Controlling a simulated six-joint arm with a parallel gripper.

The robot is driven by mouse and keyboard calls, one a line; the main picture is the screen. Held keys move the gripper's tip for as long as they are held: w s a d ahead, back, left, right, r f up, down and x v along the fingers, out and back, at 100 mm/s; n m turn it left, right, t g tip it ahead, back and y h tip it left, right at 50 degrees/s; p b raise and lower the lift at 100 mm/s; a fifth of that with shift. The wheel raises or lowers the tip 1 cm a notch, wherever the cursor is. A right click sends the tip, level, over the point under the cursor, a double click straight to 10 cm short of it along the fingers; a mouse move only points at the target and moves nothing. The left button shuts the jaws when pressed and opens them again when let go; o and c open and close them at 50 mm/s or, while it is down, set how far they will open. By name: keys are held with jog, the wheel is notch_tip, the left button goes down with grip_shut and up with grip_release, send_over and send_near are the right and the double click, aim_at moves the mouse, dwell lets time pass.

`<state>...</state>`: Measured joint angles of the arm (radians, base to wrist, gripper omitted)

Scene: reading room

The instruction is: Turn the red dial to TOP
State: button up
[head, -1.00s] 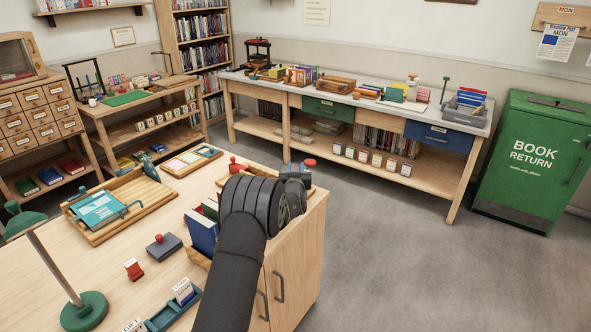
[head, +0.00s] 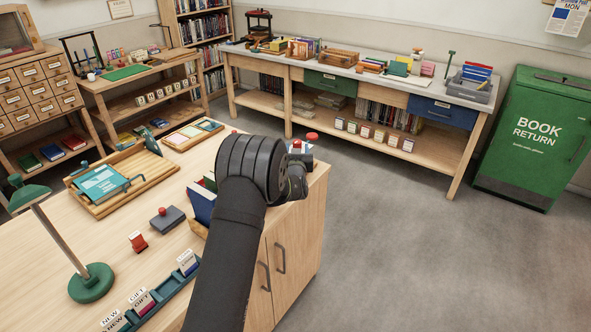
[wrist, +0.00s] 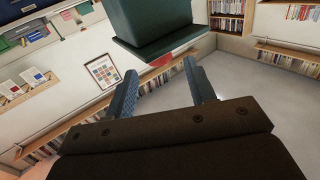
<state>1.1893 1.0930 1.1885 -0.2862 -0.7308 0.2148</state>
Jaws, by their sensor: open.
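A red round knob (head: 312,136) that looks like the dial shows just past my wrist, at the far right corner of the near desk. Its markings and pointer cannot be read. My dark arm covers much of that corner, and my fingers cannot be made out in the head view. In the wrist view my gripper (wrist: 162,85) is open, its two blue-grey fingers apart with nothing held. A dark green block (wrist: 155,25) with a flange stands beyond the fingertips. A small red patch (wrist: 162,60) shows below the flange; I cannot tell if it is the dial.
The near desk holds a wooden tray with a teal book (head: 100,183), a grey stamp pad (head: 167,218), a red stamp (head: 138,241) and a green lamp (head: 91,283). Blue books (head: 202,203) stand beside my arm. Open floor (head: 400,250) lies right of the desk.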

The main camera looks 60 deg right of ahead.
jog(key=v, duration=1.2)
jog(key=shift+a, duration=0.2)
jog(key=shift+o, duration=0.2)
